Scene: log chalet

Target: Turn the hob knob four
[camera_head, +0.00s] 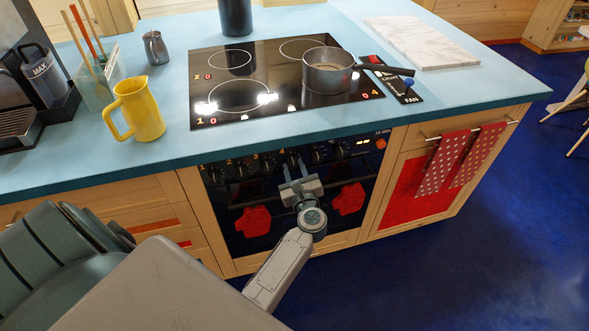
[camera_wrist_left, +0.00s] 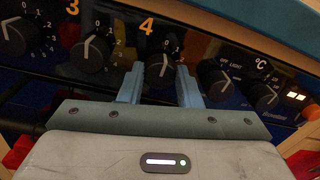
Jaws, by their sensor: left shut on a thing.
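Hob knob four (camera_wrist_left: 161,72) is a dark round knob on the oven's front panel, under an orange 4 in the left wrist view. A pale pointer line shows on it. My left gripper (camera_wrist_left: 160,88) has one finger on each side of this knob and is shut on it. In the head view, my left gripper (camera_head: 294,164) reaches up to the panel and hides most of knob four. My right gripper is not in view.
Neighbouring knobs (camera_wrist_left: 90,54) sit close on both sides. A metal pan (camera_head: 328,78) stands on the hob's right, its handle pointing right. A yellow jug (camera_head: 139,110) stands left of the hob. Red mitts (camera_head: 253,221) hang on the oven front below the gripper.

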